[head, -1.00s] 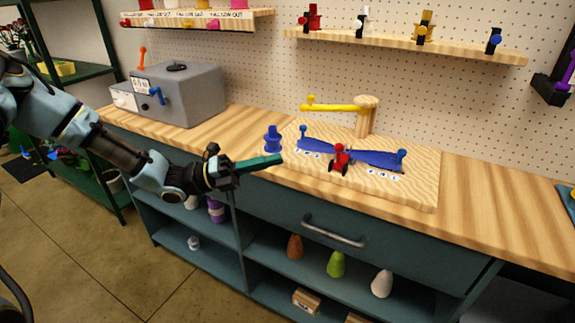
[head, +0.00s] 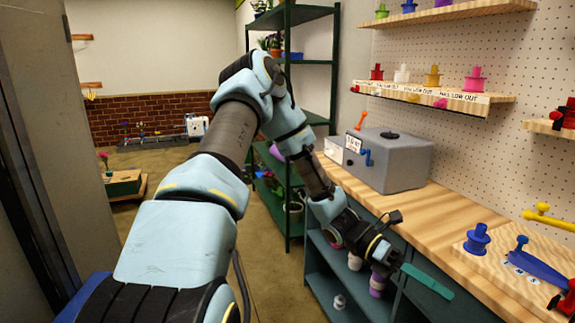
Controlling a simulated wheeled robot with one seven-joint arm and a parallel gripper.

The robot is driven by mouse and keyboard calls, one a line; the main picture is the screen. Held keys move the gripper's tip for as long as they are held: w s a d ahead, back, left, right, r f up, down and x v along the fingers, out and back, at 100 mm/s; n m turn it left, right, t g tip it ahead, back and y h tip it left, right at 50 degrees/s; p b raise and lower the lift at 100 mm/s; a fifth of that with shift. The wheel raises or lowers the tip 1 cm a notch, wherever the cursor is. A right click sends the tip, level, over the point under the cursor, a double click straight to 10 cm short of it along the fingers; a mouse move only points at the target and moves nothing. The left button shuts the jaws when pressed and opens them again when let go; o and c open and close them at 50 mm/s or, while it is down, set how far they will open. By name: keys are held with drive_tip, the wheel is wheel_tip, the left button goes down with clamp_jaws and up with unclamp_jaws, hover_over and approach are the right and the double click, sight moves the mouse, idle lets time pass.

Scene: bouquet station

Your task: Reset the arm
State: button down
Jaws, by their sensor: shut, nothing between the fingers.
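My arm reaches from the bottom left up to an elbow and then down to the right in the head view. My gripper (head: 428,281) is at the lower right, with its long teal fingers together and nothing held between them. The fingers overlap the front edge of the wooden counter (head: 437,213) in the picture. I cannot tell how far they are from it. The fingers point right, short of the blue spool-shaped piece (head: 477,240) on the light board.
A grey box (head: 397,160) with blue and orange handles stands on the counter. A dark green shelf rack (head: 288,60) stands behind my arm. A wooden board with a blue piece (head: 540,268) is at the right. Open floor (head: 270,285) lies left of the counter.

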drive_tip(key=w+a+f+m+t+y, duration=0.1)
drive_tip(key=w+a+m+t+y, duration=0.3)
drive_tip(key=a, duration=0.6)
drive_tip(key=w+a+f+m+t+y, duration=0.25)
drive_tip(key=a+m, duration=0.35)
drive_tip(key=a, duration=0.4)
drive_tip(key=w+a+r+m+t+y, duration=0.2)
drive_tip(key=a+r+m+t, duration=0.2)
drive_tip(key=a, duration=0.3)
drive_tip(key=w+a+r+m+t+y, duration=0.2)
drive_tip(key=w+a+r+m+t, duration=0.1)
drive_tip(key=a, duration=0.5)
drive_tip(key=shift+w+r+m+t, duration=0.2)
drive_tip(key=shift+r+m+t, duration=0.25)
drive_tip(key=shift+r+m, duration=0.15)
